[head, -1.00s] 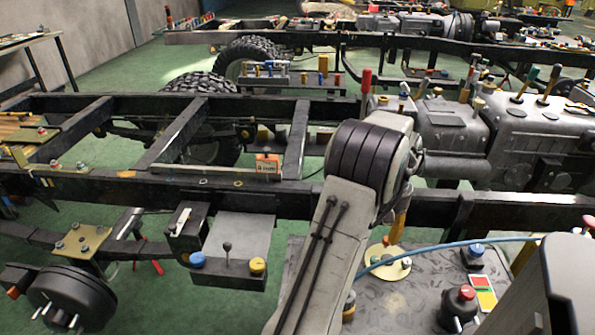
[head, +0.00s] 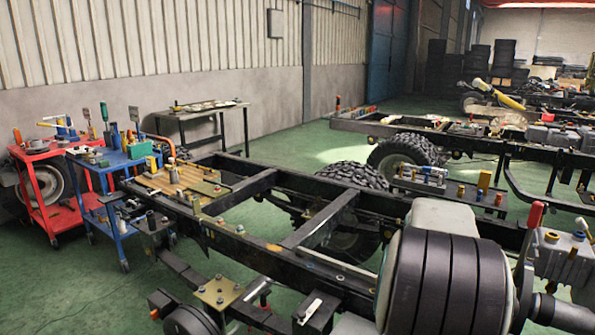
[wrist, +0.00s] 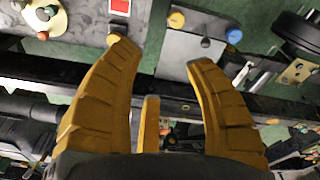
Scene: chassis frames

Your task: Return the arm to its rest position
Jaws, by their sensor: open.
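My gripper (wrist: 158,50) shows in the wrist view with its yellow fingers spread apart and nothing between them. It is above the dark chassis rail (wrist: 60,92), which crosses the picture behind the fingers. My arm's banded grey joint fills the lower right of the head view, in front of the chassis frame (head: 240,240). The gripper itself is out of the head view.
A red cart (head: 45,205) and a blue cart (head: 105,200) with tools stand at the left. A dark table (head: 200,118) is by the wall. Green floor (head: 60,290) is clear at the lower left.

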